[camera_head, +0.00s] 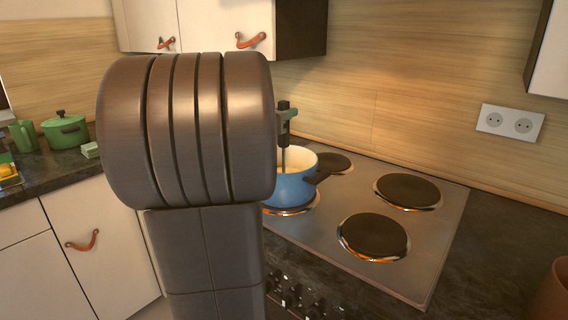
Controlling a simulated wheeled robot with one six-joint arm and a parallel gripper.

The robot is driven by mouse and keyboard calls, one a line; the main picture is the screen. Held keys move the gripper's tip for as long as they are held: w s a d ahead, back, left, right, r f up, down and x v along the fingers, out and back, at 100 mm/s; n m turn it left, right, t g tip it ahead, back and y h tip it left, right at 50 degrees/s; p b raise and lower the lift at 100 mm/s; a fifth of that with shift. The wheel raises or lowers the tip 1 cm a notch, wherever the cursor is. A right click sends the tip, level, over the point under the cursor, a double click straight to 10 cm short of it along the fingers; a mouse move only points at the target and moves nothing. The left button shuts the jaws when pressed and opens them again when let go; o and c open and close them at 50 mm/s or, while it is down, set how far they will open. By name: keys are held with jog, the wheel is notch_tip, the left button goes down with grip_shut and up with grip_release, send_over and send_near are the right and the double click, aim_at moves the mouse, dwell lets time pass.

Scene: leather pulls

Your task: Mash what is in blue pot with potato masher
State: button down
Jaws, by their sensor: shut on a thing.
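My gripper (286,113) is above the pot, shut on the masher's dark handle. My own arm hides much of the gripper and the pot's left side.
The steel stove (335,205) has several other hotplates, all bare. A green lidded pot (65,131), a green mug (23,136) and a small pale green block (90,150) are on the left counter. A brown round vessel (554,294) stands at the lower right.

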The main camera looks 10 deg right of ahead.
dwell(0.4)
jog(key=shift+r+p, duration=4.1)
jog(key=shift+r, duration=1.05)
notch_tip(320, 180, up, 5)
jog(key=p, duration=0.4)
